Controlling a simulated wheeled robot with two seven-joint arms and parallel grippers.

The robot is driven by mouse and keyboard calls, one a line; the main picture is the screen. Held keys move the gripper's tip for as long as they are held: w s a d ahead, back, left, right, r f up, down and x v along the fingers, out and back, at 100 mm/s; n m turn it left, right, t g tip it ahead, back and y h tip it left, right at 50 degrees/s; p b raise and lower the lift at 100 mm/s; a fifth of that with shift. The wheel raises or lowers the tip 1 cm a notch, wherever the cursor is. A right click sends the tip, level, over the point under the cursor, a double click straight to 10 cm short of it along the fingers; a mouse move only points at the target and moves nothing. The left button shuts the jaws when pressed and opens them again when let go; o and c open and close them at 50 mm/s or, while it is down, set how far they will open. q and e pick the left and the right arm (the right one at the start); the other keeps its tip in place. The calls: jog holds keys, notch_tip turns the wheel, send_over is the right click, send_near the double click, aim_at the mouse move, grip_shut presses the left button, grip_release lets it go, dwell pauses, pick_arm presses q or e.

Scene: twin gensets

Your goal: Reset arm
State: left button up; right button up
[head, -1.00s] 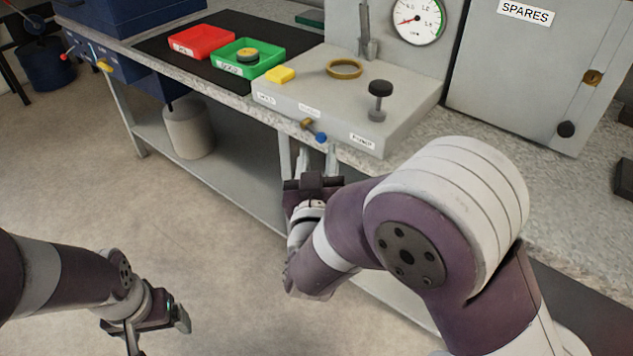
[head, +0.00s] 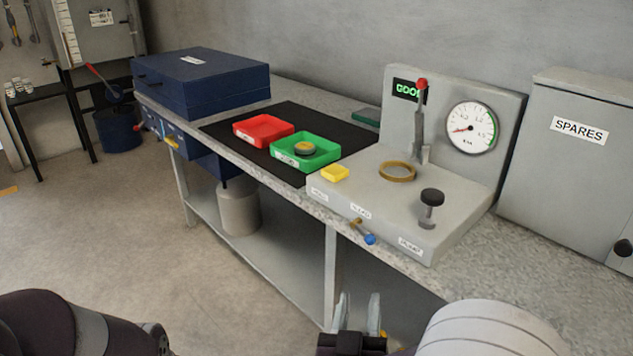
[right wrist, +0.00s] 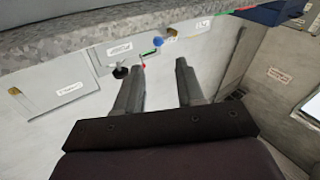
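My right gripper (head: 358,310) is at the bottom of the head view, in front of the workbench's front edge. Its two fingers stand apart and point upward. In the right wrist view the right gripper (right wrist: 160,68) is open, with nothing held between its fingers. My left arm (head: 60,325) shows only in part at the bottom left of the head view; its gripper is out of the picture.
The workbench (head: 275,178) holds a grey test stand (head: 385,217) with a lever (head: 420,125) and gauge (head: 470,127). A red tray (head: 263,131) and a green tray (head: 305,152), holding a round part, lie on a black mat. A SPARES cabinet (head: 570,160) stands right.

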jog(key=s+a+f+n+g+y, duration=0.4)
jog(key=a+f+g+y, duration=0.6)
jog(key=f, duration=0.4)
jog(key=s+d+f+g+h, duration=0.2)
jog(key=s+d+g, duration=0.2)
jog(key=d+g, duration=0.1)
jog(key=w+d+r+m+g+h, duration=0.1)
jog(key=d+r+m+g+h, duration=0.15)
jog(key=d, duration=1.15)
notch_tip(320, 180, up, 33)
jog(key=a+p, duration=0.1)
jog(key=p, duration=3.2)
jog(key=shift+a, duration=0.15)
jog(key=shift+t, duration=0.25)
